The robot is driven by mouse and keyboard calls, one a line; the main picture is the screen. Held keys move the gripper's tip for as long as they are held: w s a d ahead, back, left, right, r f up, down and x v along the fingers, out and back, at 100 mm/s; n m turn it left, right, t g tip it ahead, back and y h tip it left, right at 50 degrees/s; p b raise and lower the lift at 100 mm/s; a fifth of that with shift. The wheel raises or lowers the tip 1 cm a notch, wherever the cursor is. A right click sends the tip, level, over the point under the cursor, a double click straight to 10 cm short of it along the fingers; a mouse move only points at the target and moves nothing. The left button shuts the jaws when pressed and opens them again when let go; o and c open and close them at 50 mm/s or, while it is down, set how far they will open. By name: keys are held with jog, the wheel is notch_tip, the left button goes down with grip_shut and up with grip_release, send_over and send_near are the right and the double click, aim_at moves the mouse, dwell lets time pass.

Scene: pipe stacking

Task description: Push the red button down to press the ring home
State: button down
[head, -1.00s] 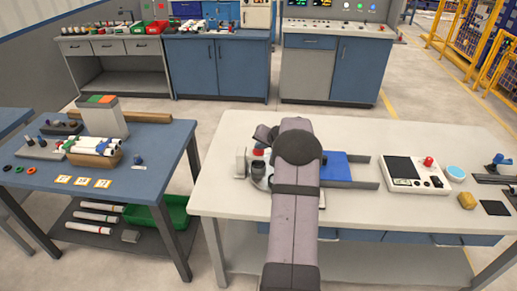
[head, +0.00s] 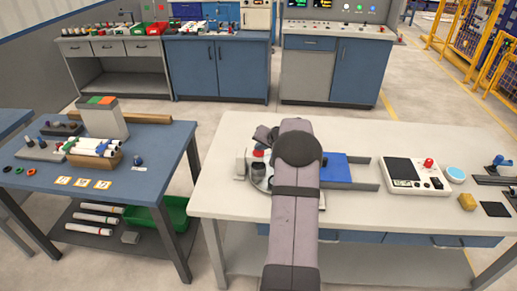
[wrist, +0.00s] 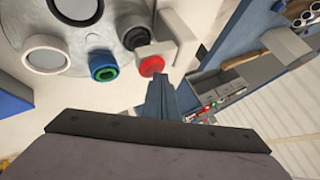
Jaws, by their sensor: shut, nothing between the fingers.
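In the wrist view the round red button (wrist: 152,66) sits beside a white bracket (wrist: 178,38). My gripper (wrist: 160,82) is shut and empty, with its narrow fingers end-on close to the button's edge. I cannot tell whether they touch it. The button shows as a red spot (head: 258,154) left of my arm in the head view. To its left in the wrist view, a blue and green ring-shaped piece (wrist: 103,66) sits on the round pale plate (wrist: 122,22). In the head view my arm hides the fingers and part of the plate.
A white-rimmed round piece (wrist: 45,54) and a dark-topped one (wrist: 75,9) also sit on the plate. A blue block (head: 345,168) lies right of my arm. A white control box (head: 415,175) with its own red knob (head: 429,162) stands farther right.

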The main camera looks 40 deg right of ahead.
aim_at(260, 153)
jog(key=shift+r+p, duration=0.6)
jog(key=shift+r, duration=0.55)
notch_tip(260, 153, up, 5)
jog(key=p, duration=0.2)
jog(key=shift+p, duration=0.4)
dwell(0.4)
